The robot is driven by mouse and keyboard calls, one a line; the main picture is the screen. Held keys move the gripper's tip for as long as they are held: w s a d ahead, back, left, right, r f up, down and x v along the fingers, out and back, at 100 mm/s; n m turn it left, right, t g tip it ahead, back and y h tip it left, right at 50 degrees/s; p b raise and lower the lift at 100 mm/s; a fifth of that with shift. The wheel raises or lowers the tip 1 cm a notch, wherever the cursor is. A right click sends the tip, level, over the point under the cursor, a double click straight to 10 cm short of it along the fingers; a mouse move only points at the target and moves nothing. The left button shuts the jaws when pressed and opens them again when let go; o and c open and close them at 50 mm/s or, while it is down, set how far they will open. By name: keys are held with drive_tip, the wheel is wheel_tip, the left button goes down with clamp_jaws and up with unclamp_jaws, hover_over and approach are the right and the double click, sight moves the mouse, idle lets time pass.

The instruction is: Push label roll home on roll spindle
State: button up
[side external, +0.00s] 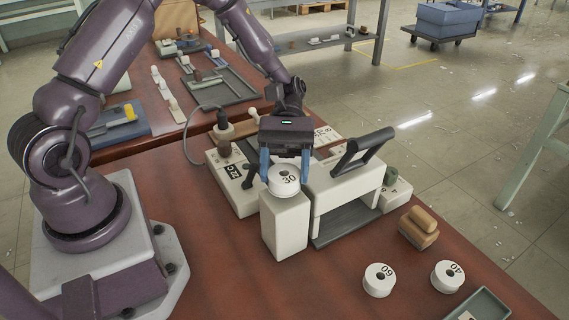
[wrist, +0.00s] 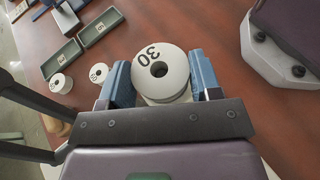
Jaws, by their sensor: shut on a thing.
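The white label roll marked 30 (side external: 284,181) is between the blue fingers of my gripper (side external: 286,168), which is shut on its sides. In the side view the roll sits at the top of a white block (side external: 285,228); whether it rests fully on it I cannot tell. In the wrist view the roll (wrist: 146,72) lies between the fingertips (wrist: 162,76), with its dark centre hole facing the camera. A pale rounded edge shows just below the roll there. I cannot make out the roll spindle; the roll or block hides it.
A white machine with a dark lever handle (side external: 362,148) stands close at the right of the block. Rolls marked 60 (side external: 379,280) and 40 (side external: 447,276), a tan wooden block (side external: 419,229) and a grey-green tray (side external: 480,306) lie front right. Bare tabletop (side external: 200,262) lies at the front left.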

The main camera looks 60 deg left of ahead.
drive_tip(key=shift+f, duration=1.1)
drive_tip(key=o, duration=1)
drive_tip(key=v, duration=1.3)
